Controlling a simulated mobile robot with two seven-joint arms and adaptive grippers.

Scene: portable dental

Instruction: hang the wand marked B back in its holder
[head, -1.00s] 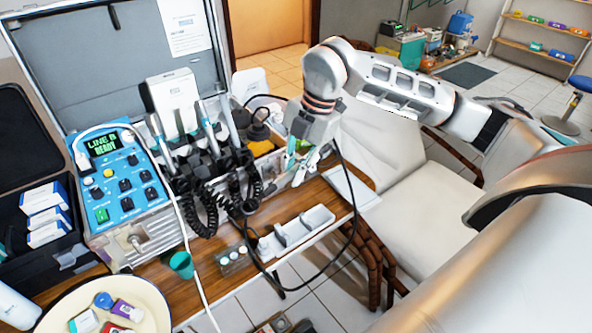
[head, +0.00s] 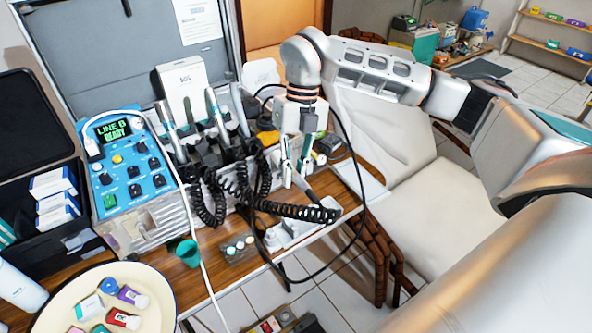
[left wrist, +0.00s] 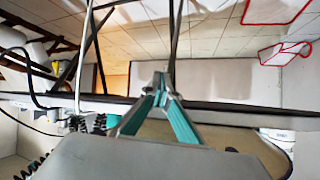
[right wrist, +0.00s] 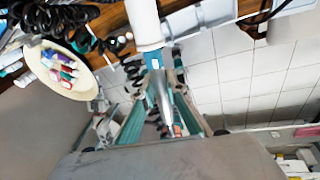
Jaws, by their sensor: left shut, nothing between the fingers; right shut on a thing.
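My right gripper (head: 294,172) is shut on a slim wand in front of the right end of the instrument case. In the right wrist view the wand (right wrist: 146,25) shows a white body and a metal tip between the fingers (right wrist: 160,95). A dark coiled cord (head: 290,211) runs from its lower end back toward the holder. No letter on it is readable. The black holder (head: 205,155) stands left of the gripper, with several wands upright in it; which place is empty is hard to tell. My left gripper (left wrist: 160,82) shows only in the left wrist view, shut and empty.
A blue control unit (head: 130,165) with a lit display stands left of the holder. A white tray (head: 285,238) lies below the cord at the table's front. A green cup (head: 188,252) and a round dish (head: 75,285) stand nearer. A white reclining chair (head: 430,190) is at right.

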